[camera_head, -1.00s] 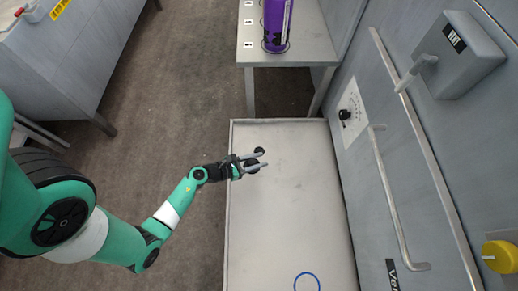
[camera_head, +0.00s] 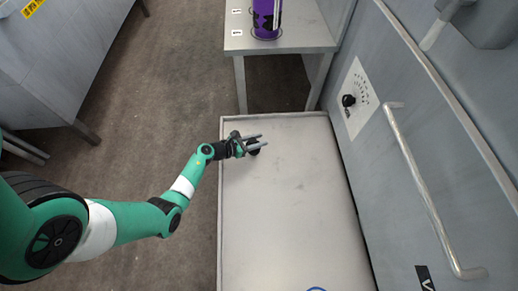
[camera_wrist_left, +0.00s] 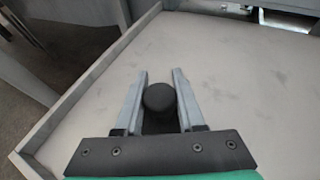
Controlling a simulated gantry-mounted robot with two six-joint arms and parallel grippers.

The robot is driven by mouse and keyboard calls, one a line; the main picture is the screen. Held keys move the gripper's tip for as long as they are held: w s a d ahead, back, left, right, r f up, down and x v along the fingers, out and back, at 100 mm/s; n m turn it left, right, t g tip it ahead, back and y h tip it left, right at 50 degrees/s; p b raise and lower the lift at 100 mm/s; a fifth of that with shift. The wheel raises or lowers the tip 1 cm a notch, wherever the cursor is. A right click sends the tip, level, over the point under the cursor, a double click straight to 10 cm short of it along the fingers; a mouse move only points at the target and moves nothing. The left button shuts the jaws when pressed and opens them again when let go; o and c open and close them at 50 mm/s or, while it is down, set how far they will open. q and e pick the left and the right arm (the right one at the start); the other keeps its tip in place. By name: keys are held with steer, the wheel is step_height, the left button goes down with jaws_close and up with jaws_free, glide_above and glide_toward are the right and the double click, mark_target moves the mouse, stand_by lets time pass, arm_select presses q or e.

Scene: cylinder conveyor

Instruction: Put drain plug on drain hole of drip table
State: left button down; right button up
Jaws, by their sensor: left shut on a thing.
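The drain plug is a small black piece with a round knob (camera_wrist_left: 160,97); in the head view it shows as a dark spot (camera_head: 253,147) at my left gripper. My left gripper (camera_head: 262,141) is shut on the plug, with one finger on each side of it in the left wrist view (camera_wrist_left: 160,76). It is over the far left part of the pale drip table (camera_head: 290,210). The drain hole cannot be made out now; the plug and gripper cover that area. Whether the plug touches the table I cannot tell. My right gripper is out of view.
The drip table has a low raised rim (camera_head: 221,230). A blue ring (camera_head: 316,289) shows at the bottom edge. A metal table (camera_head: 285,40) with a purple cylinder (camera_head: 266,18) stands beyond. A cabinet with a long handle (camera_head: 425,190) and black knob (camera_head: 348,100) lies right.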

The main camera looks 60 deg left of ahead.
arm_select(q)
steer(key=shift+a, duration=0.1)
steer(key=f+b, duration=0.4)
steer(key=shift+w+a+f, duration=0.1)
steer(key=shift+w+a, duration=0.25)
steer(key=shift+d, duration=0.1)
steer(key=c, duration=0.5)
jaws_free()
